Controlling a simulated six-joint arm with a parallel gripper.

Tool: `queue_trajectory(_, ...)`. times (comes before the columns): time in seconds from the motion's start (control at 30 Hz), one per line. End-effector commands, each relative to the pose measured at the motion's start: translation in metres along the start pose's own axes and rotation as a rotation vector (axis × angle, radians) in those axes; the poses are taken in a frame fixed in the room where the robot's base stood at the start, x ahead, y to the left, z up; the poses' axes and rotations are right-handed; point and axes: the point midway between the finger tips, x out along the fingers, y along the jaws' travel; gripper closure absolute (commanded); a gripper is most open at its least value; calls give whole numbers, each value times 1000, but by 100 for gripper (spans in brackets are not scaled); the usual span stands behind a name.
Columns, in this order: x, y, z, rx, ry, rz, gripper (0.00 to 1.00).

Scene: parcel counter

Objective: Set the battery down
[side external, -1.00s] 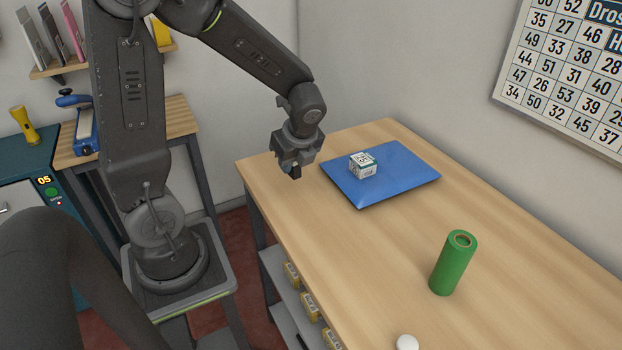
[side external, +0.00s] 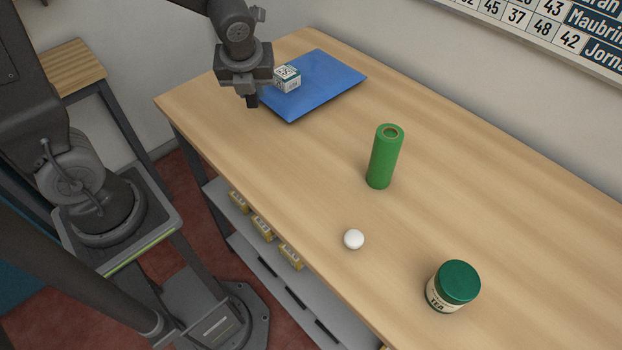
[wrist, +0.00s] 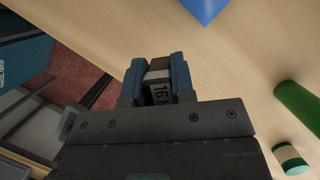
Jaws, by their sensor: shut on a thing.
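My gripper (side external: 251,100) hangs over the counter just left of the blue mailer; its jaws (wrist: 158,66) are shut on a small block (wrist: 159,90). The block has a dark brownish end and a pale label that seems to read "16 A". Much of it is hidden between the jaws, and I cannot confirm by its look that it is a battery. A green cylinder (side external: 384,158) with a ringed top, resembling a battery cell, stands upright mid-counter, apart from my gripper. It also shows at the right of the wrist view (wrist: 298,105).
The blue mailer (side external: 318,92) lies flat at the counter's far end with a small white-and-green box (side external: 287,78) on it. A white round object (side external: 354,239) and a green-lidded tea jar (side external: 453,287) are nearer. The wooden counter (side external: 320,165) is bare between the mailer and cylinder.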

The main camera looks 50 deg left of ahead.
Motion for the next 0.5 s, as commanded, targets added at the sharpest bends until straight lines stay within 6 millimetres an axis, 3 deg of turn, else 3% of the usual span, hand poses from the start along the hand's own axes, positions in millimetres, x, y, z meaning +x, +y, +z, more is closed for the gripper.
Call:
queue_trajectory(0.03,-3,-22,-17,118,1,-44,100)
queue_trajectory(0.2,-17,-78,-69,461,-9,-180,100)
queue_trajectory(0.33,-26,-104,-102,644,-21,-252,100)
queue_trajectory(0.5,-31,-118,-126,764,-31,-299,100)
